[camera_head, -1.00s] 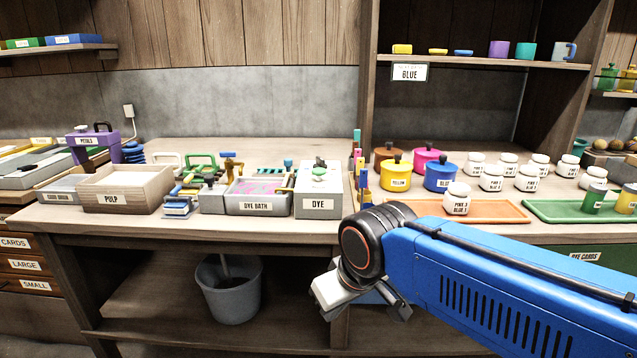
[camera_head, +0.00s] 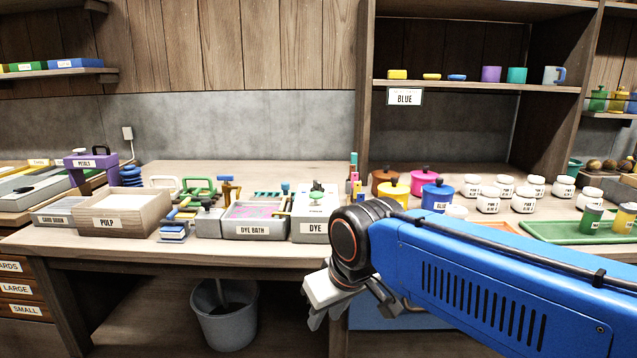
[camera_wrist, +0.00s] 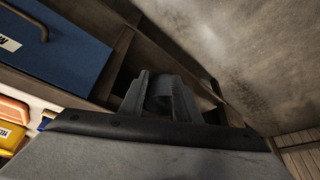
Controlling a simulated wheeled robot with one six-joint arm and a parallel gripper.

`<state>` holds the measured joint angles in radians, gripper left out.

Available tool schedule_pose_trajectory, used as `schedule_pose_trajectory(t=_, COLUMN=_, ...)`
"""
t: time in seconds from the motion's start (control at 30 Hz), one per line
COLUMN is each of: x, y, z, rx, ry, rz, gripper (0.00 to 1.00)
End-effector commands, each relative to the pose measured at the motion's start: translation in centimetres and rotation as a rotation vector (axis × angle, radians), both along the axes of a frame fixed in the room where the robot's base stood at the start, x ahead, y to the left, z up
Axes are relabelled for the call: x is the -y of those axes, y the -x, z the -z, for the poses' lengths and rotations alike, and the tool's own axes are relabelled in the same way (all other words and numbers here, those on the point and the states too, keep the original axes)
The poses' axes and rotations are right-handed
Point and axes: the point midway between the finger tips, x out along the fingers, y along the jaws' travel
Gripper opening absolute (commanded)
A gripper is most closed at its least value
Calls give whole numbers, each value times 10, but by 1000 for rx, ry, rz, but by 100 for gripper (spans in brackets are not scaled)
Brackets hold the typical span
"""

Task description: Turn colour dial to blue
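The grey box labelled DYE (camera_head: 314,228) stands on the bench, just left of the upright post. A small green knob (camera_head: 316,195) sits on its top and looks like the colour dial; its setting is too small to read. A card reading BLUE (camera_head: 404,97) hangs from the shelf edge above right. My gripper (camera_head: 345,310) hangs in front of the bench, below the top's front edge and apart from the dye box. In the wrist view its dark fingers (camera_wrist: 160,95) are near the middle, and I see nothing clearly held. How far they are parted is unclear.
The dye bath (camera_head: 250,230) and pulp tray (camera_head: 105,222) are left of the dye box. Coloured pots (camera_head: 396,195) and several white jars (camera_head: 490,200) stand to the right. A grey bucket (camera_head: 225,315) is under the bench. A blue drawer front (camera_wrist: 55,50) shows in the wrist view.

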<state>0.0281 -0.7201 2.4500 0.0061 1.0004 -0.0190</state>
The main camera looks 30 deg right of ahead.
Motion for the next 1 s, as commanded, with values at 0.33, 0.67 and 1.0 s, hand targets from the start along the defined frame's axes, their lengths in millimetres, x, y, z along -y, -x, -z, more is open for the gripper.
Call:
schedule_pose_trajectory(t=0.33, x=41, y=-104, z=-125, rx=-8, ry=-1, rz=61, gripper=30)
schedule_pose_trajectory(t=0.67, x=104, y=-198, z=-220, rx=-15, ry=-2, rz=107, gripper=30)
schedule_pose_trajectory(t=1.0, x=177, y=-270, z=-285, rx=-18, ry=-3, rz=142, gripper=30)
